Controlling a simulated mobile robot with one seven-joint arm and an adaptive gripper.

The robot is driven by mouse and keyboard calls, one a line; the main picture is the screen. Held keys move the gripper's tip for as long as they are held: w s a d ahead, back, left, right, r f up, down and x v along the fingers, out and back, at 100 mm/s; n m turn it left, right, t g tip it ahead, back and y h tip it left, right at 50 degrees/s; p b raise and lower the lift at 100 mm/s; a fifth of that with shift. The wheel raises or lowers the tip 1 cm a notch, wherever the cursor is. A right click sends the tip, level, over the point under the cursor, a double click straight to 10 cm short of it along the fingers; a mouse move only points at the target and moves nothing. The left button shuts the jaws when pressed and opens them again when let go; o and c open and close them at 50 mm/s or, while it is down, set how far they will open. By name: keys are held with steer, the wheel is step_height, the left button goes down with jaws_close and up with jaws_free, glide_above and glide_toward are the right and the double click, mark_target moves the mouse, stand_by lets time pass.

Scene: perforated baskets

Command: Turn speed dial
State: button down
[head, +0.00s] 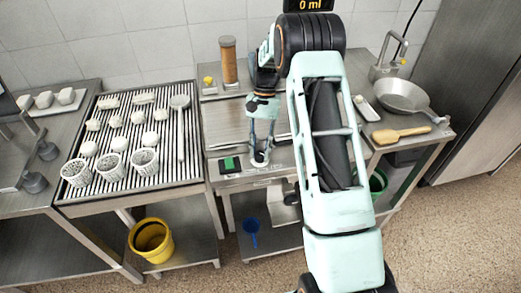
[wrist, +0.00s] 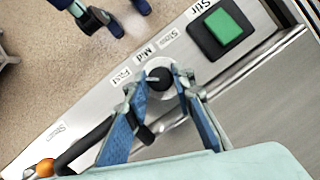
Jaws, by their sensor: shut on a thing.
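The speed dial (wrist: 158,76) is a dark knob on a pale round plate on the steel front panel. The labels "Slow", "Mid" and "Fast" (wrist: 125,74) run beside it. My gripper (wrist: 156,84) has one blue-grey finger on each side of the dial and is shut on it. The fingers hide part of the knob, and I cannot tell which label it points to.
A green button (wrist: 223,27) marked "Stir" sits close to the dial; it also shows in the head view (head: 230,163). A black lever with an orange end (wrist: 44,167) is nearby. White baskets (head: 110,167) stand on the slatted rack at left. A pan (head: 402,95) lies at right.

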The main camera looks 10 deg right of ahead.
steer(key=shift+n+h, duration=0.3)
steer(key=shift+n, duration=0.7)
steer(key=c, duration=1.9)
jaws_free()
steer(key=shift+c, duration=0.2)
steer(key=v, duration=1.2)
steer(key=shift+w, duration=0.15)
steer(key=shift+a, duration=0.1)
